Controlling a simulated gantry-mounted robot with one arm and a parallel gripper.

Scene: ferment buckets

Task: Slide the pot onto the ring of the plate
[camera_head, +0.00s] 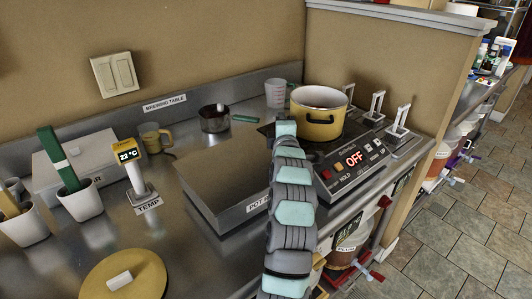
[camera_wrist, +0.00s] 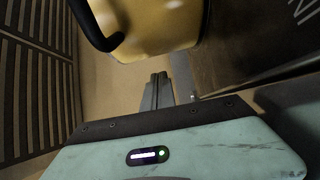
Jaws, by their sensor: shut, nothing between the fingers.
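The plate's display reads OFF. The ring on the plate's dark top cannot be made out; the pot and my arm cover much of that top. My gripper (camera_wrist: 158,78) is shut and empty. In the wrist view its fingertips are close to the pot (camera_wrist: 165,22), just below it in the picture; I cannot tell whether they touch. The pot's black handle (camera_wrist: 95,28) shows at upper left. In the head view my arm hides the fingertips.
A grey box (camera_head: 215,180) stands left of the plate. Metal stands (camera_head: 399,120) rise right of the pot, near the low wall. The temperature probe stand (camera_head: 137,178) is farther left.

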